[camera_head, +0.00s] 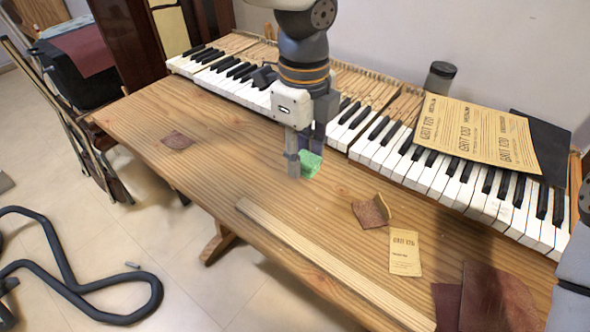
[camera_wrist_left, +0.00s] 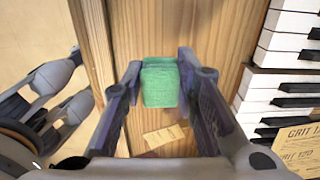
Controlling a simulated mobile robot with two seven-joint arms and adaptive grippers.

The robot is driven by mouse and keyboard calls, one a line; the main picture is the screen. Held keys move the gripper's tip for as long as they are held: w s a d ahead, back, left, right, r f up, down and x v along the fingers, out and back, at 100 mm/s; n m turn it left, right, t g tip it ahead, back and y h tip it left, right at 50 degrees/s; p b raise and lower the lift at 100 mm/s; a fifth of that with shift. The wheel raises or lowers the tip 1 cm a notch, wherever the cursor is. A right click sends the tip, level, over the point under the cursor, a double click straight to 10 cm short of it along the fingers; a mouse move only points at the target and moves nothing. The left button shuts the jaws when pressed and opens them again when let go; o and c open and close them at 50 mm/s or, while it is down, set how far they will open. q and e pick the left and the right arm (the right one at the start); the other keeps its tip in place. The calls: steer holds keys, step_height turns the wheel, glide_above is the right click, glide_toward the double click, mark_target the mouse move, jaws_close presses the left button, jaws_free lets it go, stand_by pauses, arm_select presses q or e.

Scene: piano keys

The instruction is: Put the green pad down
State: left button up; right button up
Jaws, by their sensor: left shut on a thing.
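The green pad (camera_head: 311,165) is a small block near the middle of the wooden table, in front of the piano keys. My left gripper (camera_head: 302,168) points down and is shut on it. In the left wrist view the pad (camera_wrist_left: 160,82) sits between the two fingers of the left gripper (camera_wrist_left: 160,72), with bare wood under it. I cannot tell whether the pad touches the table or is held just above it. My right gripper is not in view; a grey part of my own shows at the right edge of the head view.
The table (camera_head: 230,150) has clear wood around the pad. A wooden strip (camera_head: 320,258) lies along the front edge. Brown sandpaper pieces (camera_head: 370,214), a tan card (camera_head: 404,252) and dark red sheets (camera_head: 488,297) lie to the right. Piano keys (camera_head: 430,172) run along the back.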

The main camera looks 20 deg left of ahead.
mark_target(293, 184)
arm_select(q)
steer(key=f, duration=0.1)
steer(key=w+a+f, duration=0.2)
steer(key=f, duration=0.1)
steer(key=shift+w, duration=0.1)
steer(key=shift+w+a+f+b, duration=0.1)
steer(key=shift+w+f+b, duration=0.05)
steer(key=shift+f, duration=0.75)
steer(key=shift+w+a+f+b, duration=0.1)
steer(key=shift+f+b, duration=0.05)
steer(key=shift+f, duration=0.75)
steer(key=shift+f, duration=0.15)
steer(key=o, duration=1)
step_height(293, 184, up, 12)
steer(key=shift+r+p, duration=0.2)
steer(key=shift+p, duration=0.1)
